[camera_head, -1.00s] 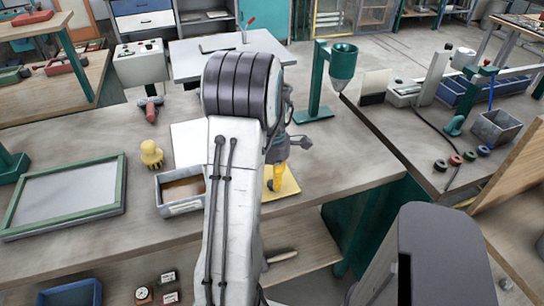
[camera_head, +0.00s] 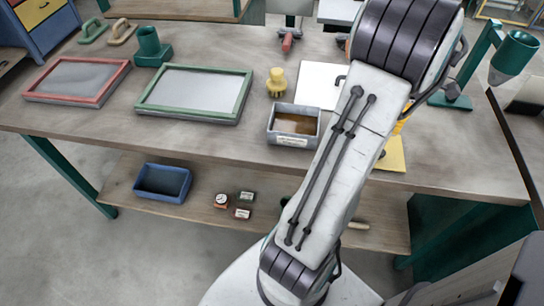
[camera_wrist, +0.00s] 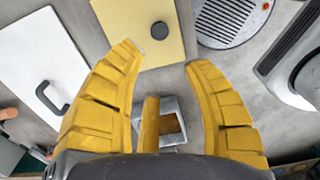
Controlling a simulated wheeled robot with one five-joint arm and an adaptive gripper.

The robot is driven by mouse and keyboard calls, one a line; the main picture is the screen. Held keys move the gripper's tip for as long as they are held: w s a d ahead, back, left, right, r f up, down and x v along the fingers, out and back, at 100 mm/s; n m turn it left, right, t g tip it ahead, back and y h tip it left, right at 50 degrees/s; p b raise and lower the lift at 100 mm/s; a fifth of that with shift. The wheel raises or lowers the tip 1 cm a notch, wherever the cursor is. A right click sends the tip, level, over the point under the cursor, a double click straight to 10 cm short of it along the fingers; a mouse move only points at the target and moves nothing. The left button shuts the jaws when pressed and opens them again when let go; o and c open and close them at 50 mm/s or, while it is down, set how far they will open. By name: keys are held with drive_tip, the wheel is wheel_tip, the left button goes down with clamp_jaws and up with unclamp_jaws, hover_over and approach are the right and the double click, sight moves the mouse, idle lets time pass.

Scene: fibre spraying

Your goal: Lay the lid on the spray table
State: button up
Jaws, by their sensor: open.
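A white flat plate with a black handle, which looks like the lid (camera_head: 312,83), lies on the workbench; in the wrist view it is at the left (camera_wrist: 28,45). My gripper (camera_wrist: 165,58) is open and empty, its yellow fingers spread to the right of the white plate and pointing toward a yellow board (camera_wrist: 128,17). In the head view my arm hides most of the gripper. A pale grey table (camera_head: 343,10), possibly the spray table, shows only its edge at the top; I cannot tell for certain.
A grey box with brown contents (camera_head: 275,135) stands left of my arm, with a yellow knobbed tool (camera_head: 276,83) behind it. Green (camera_head: 240,108) and red (camera_head: 85,98) framed screens lie further left. A green stand with a funnel (camera_head: 516,50) is at the right.

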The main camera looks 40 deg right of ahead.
drive_tip(key=w+a+r+m+t+h, duration=0.1)
drive_tip(key=w+a+r+m, duration=0.1)
drive_tip(key=w+a, duration=0.7)
drive_tip(key=w+a+r+m, duration=0.1)
drive_tip(key=w+a+r, duration=0.2)
drive_tip(key=w+a, duration=0.5)
drive_tip(key=s+a+f+m+t, duration=0.1)
drive_tip(key=s+a+m, duration=0.1)
drive_tip(key=a, duration=0.9)
drive_tip(key=s+a+f+m+t+y, duration=0.1)
drive_tip(key=s+a+m, duration=0.1)
drive_tip(key=a, duration=0.8)
drive_tip(key=shift+s+a+f+t, duration=0.2)
drive_tip(key=shift+s+a+t, duration=0.2)
drive_tip(key=shift+s, duration=0.35)
drive_tip(key=shift+d, duration=0.1)
